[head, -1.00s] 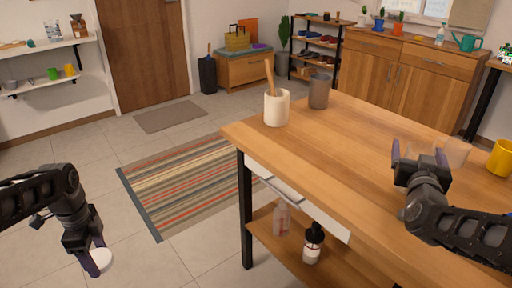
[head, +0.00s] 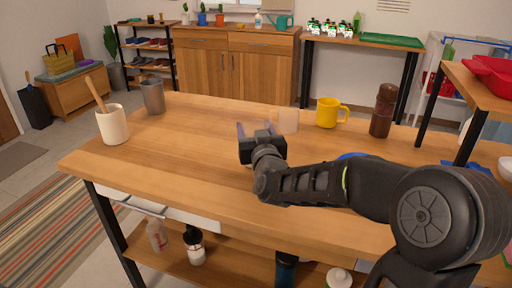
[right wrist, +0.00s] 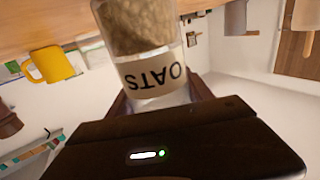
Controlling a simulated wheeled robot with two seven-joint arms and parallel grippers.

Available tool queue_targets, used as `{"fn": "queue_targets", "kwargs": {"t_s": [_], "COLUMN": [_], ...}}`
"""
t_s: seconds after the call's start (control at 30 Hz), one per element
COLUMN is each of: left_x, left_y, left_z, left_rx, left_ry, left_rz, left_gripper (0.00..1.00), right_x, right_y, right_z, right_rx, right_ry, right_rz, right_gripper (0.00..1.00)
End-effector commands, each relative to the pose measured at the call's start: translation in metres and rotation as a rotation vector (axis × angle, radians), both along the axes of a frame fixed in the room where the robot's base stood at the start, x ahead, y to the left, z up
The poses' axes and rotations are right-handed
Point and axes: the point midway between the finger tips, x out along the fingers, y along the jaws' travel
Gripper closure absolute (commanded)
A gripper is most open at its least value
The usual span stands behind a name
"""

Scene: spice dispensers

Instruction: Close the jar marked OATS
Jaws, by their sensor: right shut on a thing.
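The jar marked OATS (right wrist: 140,35) shows in the right wrist view, upside down in the picture. It is clear, with pale brown oats inside and a label reading OATS. My right gripper (head: 256,130) is over the table, its fingers around the jar's clear part beyond the label. They also show in the right wrist view (right wrist: 160,103). The jar's mouth end is hidden behind the gripper body, so I cannot tell if a lid is on it. In the head view the gripper mostly hides the jar. My left gripper is out of view.
A pale translucent container (head: 288,120) stands just right of the gripper on the wooden table (head: 190,150). A yellow mug (head: 327,112) and a brown mill (head: 382,110) stand further right. A cream utensil holder (head: 112,125) and grey cup (head: 153,97) are at left. The table's middle left is clear.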

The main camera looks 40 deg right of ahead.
Motion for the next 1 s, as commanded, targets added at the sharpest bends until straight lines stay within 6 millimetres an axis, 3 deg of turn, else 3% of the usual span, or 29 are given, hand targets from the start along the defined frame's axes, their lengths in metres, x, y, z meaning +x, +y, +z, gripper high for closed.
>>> {"fn": "queue_targets", "kwargs": {"t_s": [0.47,0.73,1.0], "left_x": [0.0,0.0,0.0], "left_y": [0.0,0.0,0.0], "left_z": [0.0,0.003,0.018], "left_rx": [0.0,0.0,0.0], "left_ry": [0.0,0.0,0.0], "left_rz": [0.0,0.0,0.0], "left_gripper": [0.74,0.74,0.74], "right_x": [0.0,0.0,0.0], "right_y": [0.0,0.0,0.0], "right_z": [0.001,0.009,0.053], "right_rx": [-0.001,-0.002,-0.002], "right_ry": [-0.002,-0.002,-0.007], "right_rz": [0.0,0.0,-0.001], "right_gripper": [0.99,0.99,0.99]}}
